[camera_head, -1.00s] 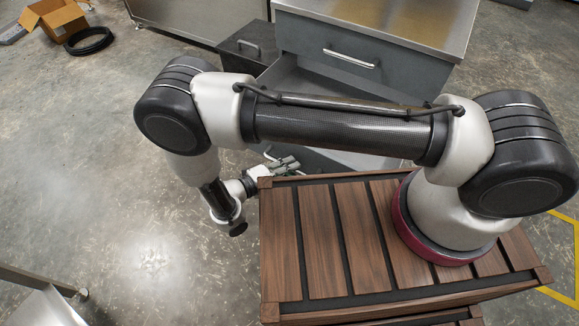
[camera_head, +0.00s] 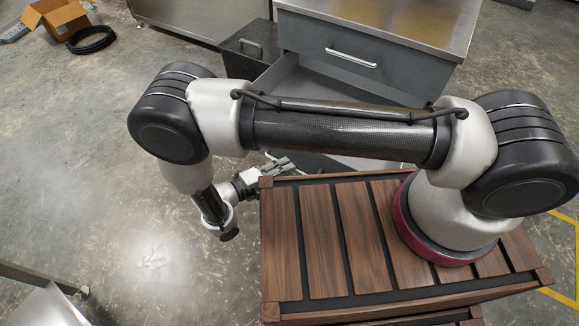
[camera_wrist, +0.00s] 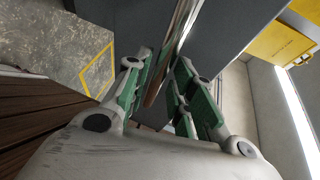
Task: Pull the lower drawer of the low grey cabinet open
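The low grey cabinet (camera_head: 400,68) stands behind my arm, its top drawer shut, with a silver handle (camera_head: 350,58). Below it the lower drawer (camera_head: 300,85) is pulled out; its pale inside shows, and much of it is hidden by my arm and the wooden stand. My gripper (camera_head: 278,166) is low beside the stand's far left corner, near the drawer's front. In the wrist view, my green-padded fingers (camera_wrist: 164,85) are apart, with a shiny handle bar (camera_wrist: 166,60) running between or just beyond them. I see no clear grip on it; contact is hard to tell.
My arm stands on a slatted wooden stand (camera_head: 318,240), close to the gripper. A dark box (camera_head: 250,45) stands left of the cabinet. A cardboard box (camera_head: 55,18) and a black coil (camera_head: 92,40) lie far left.

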